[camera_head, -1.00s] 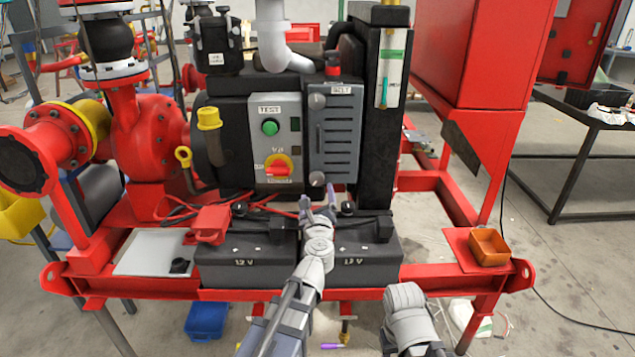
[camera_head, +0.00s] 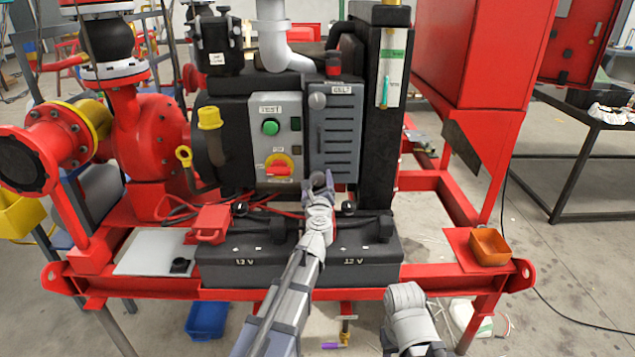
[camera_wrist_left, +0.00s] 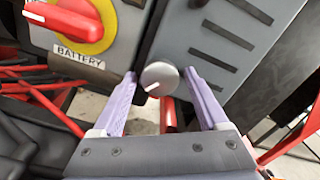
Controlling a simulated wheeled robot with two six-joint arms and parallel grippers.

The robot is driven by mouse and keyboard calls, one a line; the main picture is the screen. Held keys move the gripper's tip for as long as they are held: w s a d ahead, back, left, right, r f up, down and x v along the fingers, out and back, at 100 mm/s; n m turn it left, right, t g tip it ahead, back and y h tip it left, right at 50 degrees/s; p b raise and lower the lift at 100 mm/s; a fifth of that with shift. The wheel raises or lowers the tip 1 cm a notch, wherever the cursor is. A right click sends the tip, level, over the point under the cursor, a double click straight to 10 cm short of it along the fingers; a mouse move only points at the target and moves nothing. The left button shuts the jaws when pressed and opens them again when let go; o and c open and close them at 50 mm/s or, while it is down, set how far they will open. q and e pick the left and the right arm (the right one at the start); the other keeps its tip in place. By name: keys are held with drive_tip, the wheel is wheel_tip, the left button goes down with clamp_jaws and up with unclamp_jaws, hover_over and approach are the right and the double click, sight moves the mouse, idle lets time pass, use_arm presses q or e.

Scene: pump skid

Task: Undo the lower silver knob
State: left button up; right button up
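The lower silver knob (camera_wrist_left: 160,78) is a round knob with a white mark line, at the bottom edge of the grey vented panel (camera_head: 335,140). In the left wrist view it sits between the two purple fingers of my left gripper (camera_wrist_left: 159,76). The fingers stand apart on either side of it, with small gaps showing, so the gripper is open. In the head view my left gripper (camera_head: 320,184) is at the panel's lower edge and largely hides this knob. The upper silver knob (camera_head: 317,101) is at the panel's top left. My right gripper is not visible.
Left of the panel are a green button (camera_head: 270,127) and a red switch on a yellow disc (camera_head: 279,166). Black batteries (camera_head: 345,268) and red cables lie below. A black column (camera_head: 378,150) stands close on the right. An orange bin (camera_head: 489,246) sits at the right.

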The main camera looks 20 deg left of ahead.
use_arm(q)
clamp_jaws()
idle(0.4)
